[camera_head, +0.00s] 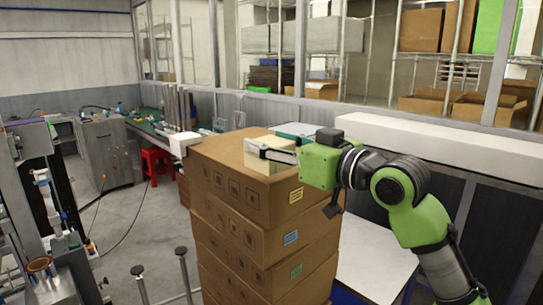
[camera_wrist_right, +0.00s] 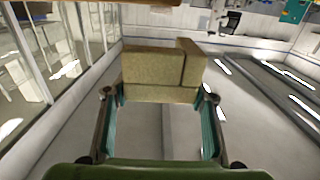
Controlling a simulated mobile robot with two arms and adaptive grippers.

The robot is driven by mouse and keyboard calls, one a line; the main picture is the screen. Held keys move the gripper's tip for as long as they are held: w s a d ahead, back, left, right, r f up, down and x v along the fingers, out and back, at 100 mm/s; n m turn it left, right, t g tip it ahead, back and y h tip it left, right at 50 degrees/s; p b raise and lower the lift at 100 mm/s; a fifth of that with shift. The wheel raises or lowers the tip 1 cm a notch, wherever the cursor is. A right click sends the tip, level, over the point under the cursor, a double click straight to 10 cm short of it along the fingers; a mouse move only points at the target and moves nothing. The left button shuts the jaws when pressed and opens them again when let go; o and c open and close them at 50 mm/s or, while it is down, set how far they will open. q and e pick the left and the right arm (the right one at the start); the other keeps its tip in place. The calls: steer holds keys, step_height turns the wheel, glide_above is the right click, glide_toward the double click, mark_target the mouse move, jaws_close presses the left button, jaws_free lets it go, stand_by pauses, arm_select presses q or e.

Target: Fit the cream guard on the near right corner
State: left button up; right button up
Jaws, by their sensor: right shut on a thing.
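The stack of brown cardboard boxes (camera_head: 225,178) stands upright in the middle of the head view. My right gripper (camera_head: 272,151) is at the top of the stack, with its arm coming in from the right. It is shut on the cream guard (camera_head: 259,144), which shows as a tan angled block between the fingers in the right wrist view (camera_wrist_right: 150,68). From the head view I cannot tell whether the guard touches the top box. A white guard-like piece (camera_head: 184,142) sits at the top box's left corner. My left gripper is not in view.
A white-topped table (camera_head: 375,258) stands right of the stack, and a long white ledge (camera_head: 450,150) runs behind my right arm. Upright metal posts (camera_head: 184,270) stand in front on the left. A red stool (camera_head: 156,161) is further back. The floor between is open.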

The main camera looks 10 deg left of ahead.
mark_target(271, 181)
steer(key=f, duration=0.1)
steer(key=f+p, duration=0.1)
steer(key=f, duration=0.1)
steer(key=shift+w+a+f+p, duration=0.1)
steer(key=shift+w+a+p, duration=0.05)
steer(key=shift+w+p, duration=0.15)
steer(key=shift+f, duration=0.3)
steer(key=shift+s, duration=0.1)
steer(key=shift+f+b, duration=0.3)
steer(key=shift+f, duration=0.2)
steer(key=shift+f, duration=0.1)
steer(key=o, duration=1.1)
